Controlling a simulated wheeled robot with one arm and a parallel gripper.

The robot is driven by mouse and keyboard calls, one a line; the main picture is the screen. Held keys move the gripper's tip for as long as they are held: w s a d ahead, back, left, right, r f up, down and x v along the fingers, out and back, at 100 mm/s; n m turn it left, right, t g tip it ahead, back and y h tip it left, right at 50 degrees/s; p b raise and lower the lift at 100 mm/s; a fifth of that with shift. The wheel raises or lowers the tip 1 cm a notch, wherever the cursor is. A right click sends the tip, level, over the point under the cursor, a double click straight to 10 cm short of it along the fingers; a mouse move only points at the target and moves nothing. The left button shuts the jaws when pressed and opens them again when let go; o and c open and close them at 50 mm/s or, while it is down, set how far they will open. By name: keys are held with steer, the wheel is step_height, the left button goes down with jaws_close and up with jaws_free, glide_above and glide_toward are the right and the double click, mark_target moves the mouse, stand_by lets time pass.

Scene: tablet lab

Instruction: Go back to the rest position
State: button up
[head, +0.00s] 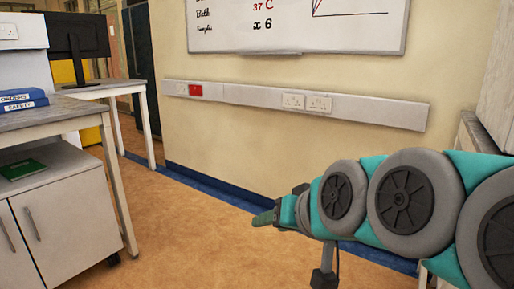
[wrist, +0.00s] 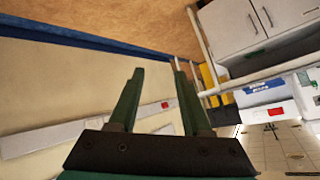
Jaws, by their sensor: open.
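My gripper (wrist: 158,75) is open in the wrist view, with its two green fingers apart and nothing between them. In the head view my arm reaches in from the right, and my gripper (head: 264,218) shows small at its left end, in the air over the floor. The wrist view looks rotated, with the floor (wrist: 110,20) at the top and the wall (wrist: 50,90) at the left.
A bench with blue binders (head: 22,100) and a cabinet (head: 70,210) stand at the left. A desk with a monitor (head: 78,38) is behind. A whiteboard (head: 350,28) and a socket rail (head: 360,110) are on the wall. The floor (head: 190,225) between is clear.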

steer(key=s+d+f+g+h, duration=0.1)
steer(key=s+d+f+g, duration=0.25)
steer(key=f, duration=0.45)
steer(key=s+d+f+g+h, duration=0.2)
steer(key=s+d+f, duration=0.1)
steer(key=s+f, duration=0.3)
steer(key=s+d+f+g+h, duration=0.1)
steer(key=s+d+f+g, duration=0.4)
steer(key=s+f, duration=0.4)
steer(key=shift+s+d+h, duration=0.25)
steer(key=shift+s+h, duration=0.15)
steer(key=shift+s, duration=0.4)
